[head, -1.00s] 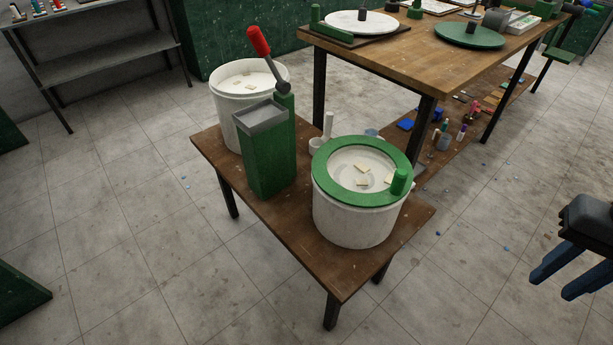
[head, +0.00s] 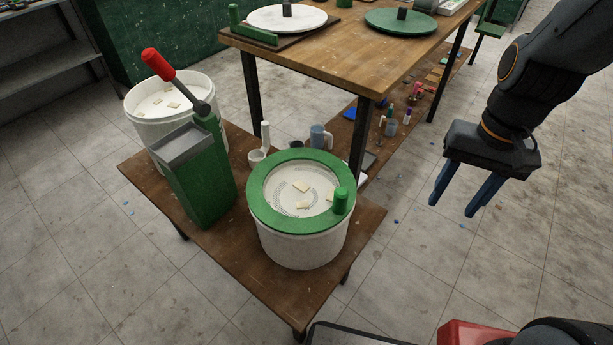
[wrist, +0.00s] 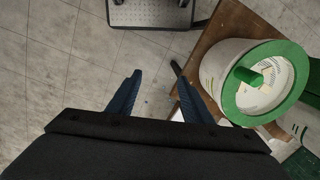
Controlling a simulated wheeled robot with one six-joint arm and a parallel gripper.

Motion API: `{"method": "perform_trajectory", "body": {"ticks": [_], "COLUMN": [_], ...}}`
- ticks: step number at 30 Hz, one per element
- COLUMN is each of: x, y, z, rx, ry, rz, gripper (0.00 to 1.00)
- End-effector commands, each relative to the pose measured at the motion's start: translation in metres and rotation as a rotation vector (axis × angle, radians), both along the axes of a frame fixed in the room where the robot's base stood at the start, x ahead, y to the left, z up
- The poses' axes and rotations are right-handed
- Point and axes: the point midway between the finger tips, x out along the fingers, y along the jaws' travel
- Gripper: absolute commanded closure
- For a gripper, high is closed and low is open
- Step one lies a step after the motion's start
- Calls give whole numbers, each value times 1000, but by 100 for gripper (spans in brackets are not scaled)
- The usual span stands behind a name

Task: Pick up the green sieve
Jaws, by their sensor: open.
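The green sieve (head: 262,210) is a wide green ring with a pale mesh and an upright green knob on its right side. It sits on top of a white bucket (head: 300,247) on the low brown table. A few pale chips lie on the mesh. In the wrist view the sieve (wrist: 291,51) is at the upper right, with its knob toward the left. My gripper (head: 452,200) is open and empty, to the right of the sieve and apart from it, over the floor. In the wrist view its blue fingers (wrist: 158,95) are spread, with bare floor between them.
A green box with a red-handled lever (head: 200,185) stands left of the sieve, before another white bucket (head: 150,130). A mug (head: 320,137) and a small mortar are behind the sieve. A taller wooden table (head: 330,60) stands behind. Floor is free at the right.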

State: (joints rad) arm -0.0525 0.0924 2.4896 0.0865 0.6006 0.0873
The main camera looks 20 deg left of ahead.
Motion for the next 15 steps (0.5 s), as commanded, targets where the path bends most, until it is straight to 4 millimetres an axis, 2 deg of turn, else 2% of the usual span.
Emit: {"method": "perform_trajectory", "body": {"ticks": [1,6,15], "x": [4,22,35], "y": [12,60,147], "z": [6,8,-4], "rx": [13,56,94], "ry": [23,104,258], "rz": [-31,-181,-437], "gripper": [54,54,54]}}
